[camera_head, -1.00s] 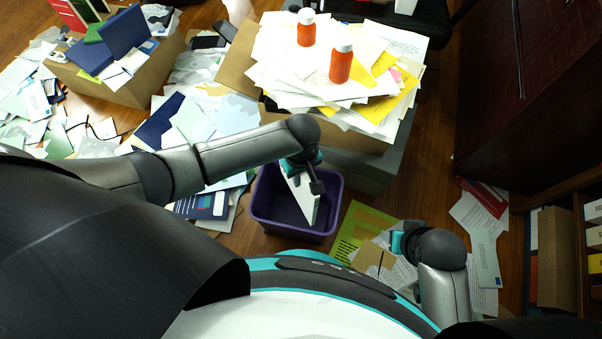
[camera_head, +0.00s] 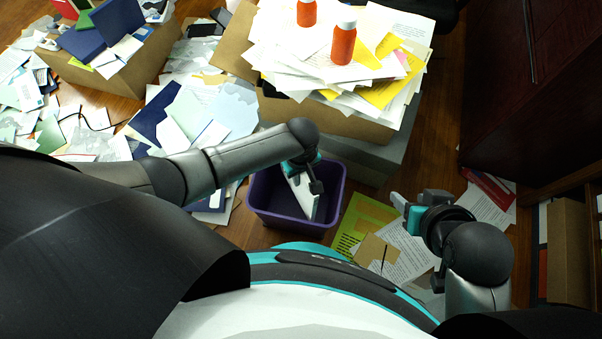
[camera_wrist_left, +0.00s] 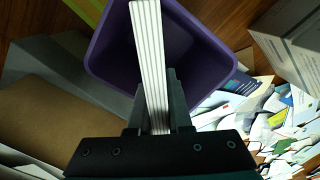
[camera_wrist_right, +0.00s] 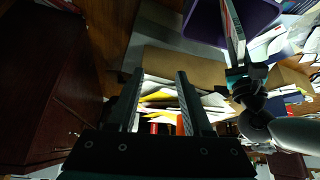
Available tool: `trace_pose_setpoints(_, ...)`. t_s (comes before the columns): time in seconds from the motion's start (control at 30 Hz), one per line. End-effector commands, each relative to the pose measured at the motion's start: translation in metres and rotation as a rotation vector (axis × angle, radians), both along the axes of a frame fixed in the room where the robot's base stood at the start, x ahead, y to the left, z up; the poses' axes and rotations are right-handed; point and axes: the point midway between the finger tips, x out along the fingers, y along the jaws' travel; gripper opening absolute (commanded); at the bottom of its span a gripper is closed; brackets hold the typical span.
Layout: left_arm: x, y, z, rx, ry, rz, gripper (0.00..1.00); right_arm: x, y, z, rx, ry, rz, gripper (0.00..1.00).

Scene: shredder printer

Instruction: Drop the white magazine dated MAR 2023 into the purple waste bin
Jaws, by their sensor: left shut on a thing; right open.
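The purple waste bin (camera_head: 262,218) stands on the floor in front of my body in the head view. My left gripper (camera_head: 312,182) is over the bin and shut on a white magazine (camera_head: 303,196), which hangs tilted at the bin's opening. In the left wrist view the magazine (camera_wrist_left: 150,60) shows edge-on between the fingers, with the purple bin (camera_wrist_left: 205,55) behind it. Its date cannot be read. My right gripper (camera_head: 400,205) is open and empty, to the right of the bin. In the right wrist view its fingers (camera_wrist_right: 160,85) are apart.
A box (camera_head: 340,122) piled with papers and two orange bottles (camera_head: 343,45) stands behind the bin. A yellow-green sheet (camera_head: 350,225) and papers lie right of it. Papers cover the floor at left. A dark cabinet (camera_head: 525,90) stands at right.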

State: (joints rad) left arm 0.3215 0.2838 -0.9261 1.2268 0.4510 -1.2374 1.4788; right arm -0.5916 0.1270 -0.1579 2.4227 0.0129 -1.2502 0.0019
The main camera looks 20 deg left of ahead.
Motion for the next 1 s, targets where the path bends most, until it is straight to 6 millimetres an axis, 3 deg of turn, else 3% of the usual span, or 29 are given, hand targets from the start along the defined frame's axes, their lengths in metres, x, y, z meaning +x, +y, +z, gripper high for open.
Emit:
trace_pose_setpoints(0.5, 0.000, -0.001, -0.033, -0.001, 0.000, 0.001, 0.00, 0.030, 0.043, -0.001, 0.145, -0.309, 0.052, 0.50)
trace_pose_setpoints(1.0, 0.000, -0.001, -0.061, -0.001, 0.000, 0.000, 0.00, 0.037, 0.078, 0.013, 0.316, -0.617, 0.065, 0.50)
